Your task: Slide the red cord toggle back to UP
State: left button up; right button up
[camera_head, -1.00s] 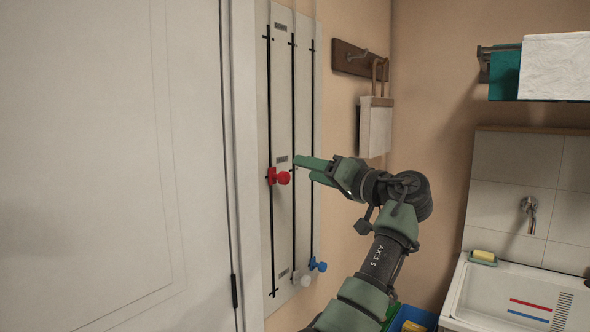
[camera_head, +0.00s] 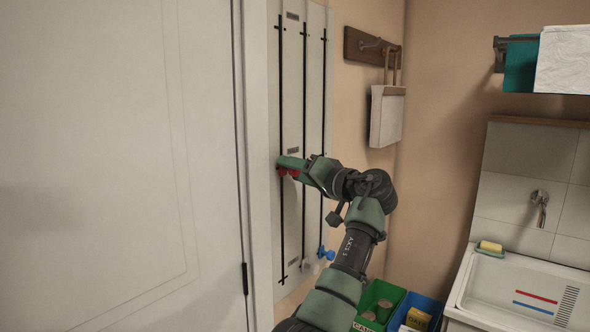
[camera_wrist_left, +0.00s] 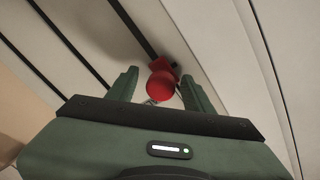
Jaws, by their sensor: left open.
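The red toggle (camera_head: 284,172) sits on the leftmost black cord track of the white wall board (camera_head: 292,225), about mid-height. In the left wrist view the red toggle (camera_wrist_left: 161,84) shows a round knob between the fingertips, with its red block on the track behind. My left gripper (camera_head: 286,166) is open, with one finger on each side of the knob (camera_wrist_left: 160,88). In the head view its fingers partly hide the toggle. I cannot tell whether they touch the knob. My right gripper is not in view.
A white toggle (camera_head: 307,264) and a blue toggle (camera_head: 326,253) sit low on the other tracks. A white door (camera_head: 110,160) is left of the board.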

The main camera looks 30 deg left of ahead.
pick_arm(q)
grip_shut()
jog(key=shift+f, duration=0.15)
dwell(1.1)
